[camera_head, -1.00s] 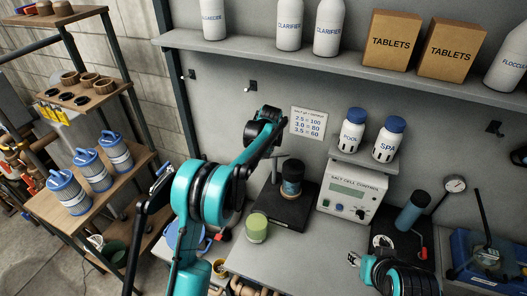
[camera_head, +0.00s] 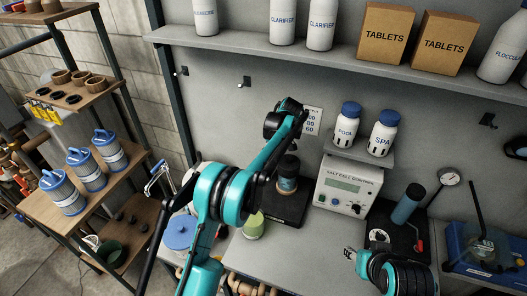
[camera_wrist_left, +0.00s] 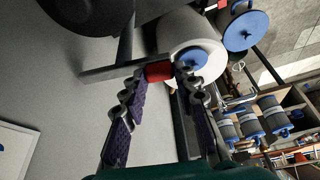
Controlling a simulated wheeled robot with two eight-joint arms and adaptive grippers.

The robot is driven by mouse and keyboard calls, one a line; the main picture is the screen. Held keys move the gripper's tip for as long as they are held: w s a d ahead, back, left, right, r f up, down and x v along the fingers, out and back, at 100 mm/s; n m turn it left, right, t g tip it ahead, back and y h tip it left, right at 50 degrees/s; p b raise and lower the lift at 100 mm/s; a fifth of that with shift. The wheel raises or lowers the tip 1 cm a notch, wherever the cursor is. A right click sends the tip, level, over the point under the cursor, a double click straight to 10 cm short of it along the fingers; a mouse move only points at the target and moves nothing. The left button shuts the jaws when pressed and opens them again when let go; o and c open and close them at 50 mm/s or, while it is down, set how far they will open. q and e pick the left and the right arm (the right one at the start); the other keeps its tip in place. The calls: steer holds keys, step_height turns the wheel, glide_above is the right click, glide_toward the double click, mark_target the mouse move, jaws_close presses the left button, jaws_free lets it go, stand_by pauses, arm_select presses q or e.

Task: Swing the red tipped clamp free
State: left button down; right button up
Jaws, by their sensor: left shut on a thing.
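In the left wrist view the red tip (camera_wrist_left: 158,71) of the clamp sits between the fingers of my left gripper (camera_wrist_left: 157,82), which is shut on it. A grey bar (camera_wrist_left: 105,72) of the clamp runs left from the red tip, with a dark stem rising from it. In the head view my left arm reaches over the bench, and its fingers and the clamp's red tip are hidden behind it. My right gripper (camera_head: 350,254) is over the front of the bench; whether it is open is unclear.
A dark cylinder (camera_head: 288,174) stands on a black base (camera_head: 291,211), and a green cup (camera_head: 255,226) is partly hidden by my left arm. The salt cell control box (camera_head: 348,186) stands to the right. Filter cartridges (camera_head: 107,150) sit on the left shelf.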

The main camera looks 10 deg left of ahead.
arm_select(q)
steer(key=shift+d+n, duration=0.1)
steer(key=shift+n, duration=0.2)
steer(key=c, duration=1.2)
jaws_free()
steer(key=shift+o, duration=0.2)
steer(key=v, duration=1.2)
steer(key=shift+w, duration=0.1)
